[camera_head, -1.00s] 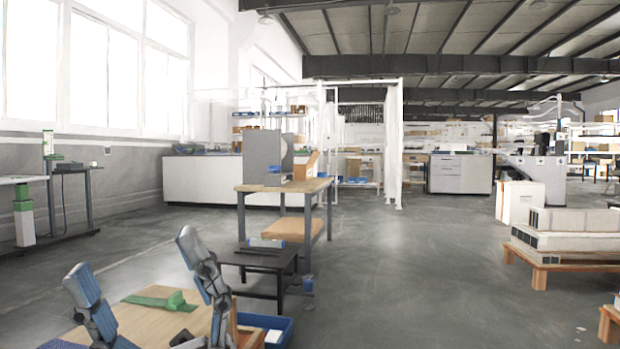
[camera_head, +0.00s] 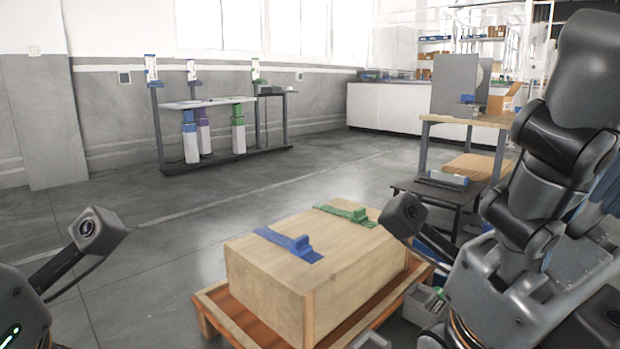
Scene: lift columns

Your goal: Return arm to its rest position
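My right arm (camera_head: 535,180) stands folded upright at the right side of the view, with dark joints and grey links. Blue-grey pieces that look like fingers of my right gripper (camera_head: 604,190) show behind it at the right edge. They are mostly hidden, so its opening cannot be read. My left gripper is not in view. Only dark parts of my own body show at the lower left.
A wooden box (camera_head: 275,290) on an orange-brown pallet (camera_head: 222,318) carries a blue part (camera_head: 290,243) and a green part (camera_head: 345,211). Grey bins (camera_head: 424,303) lie beside it. A workbench (camera_head: 470,119) stands behind. Lift columns (camera_head: 190,137) stand far left. Floor left of the box is clear.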

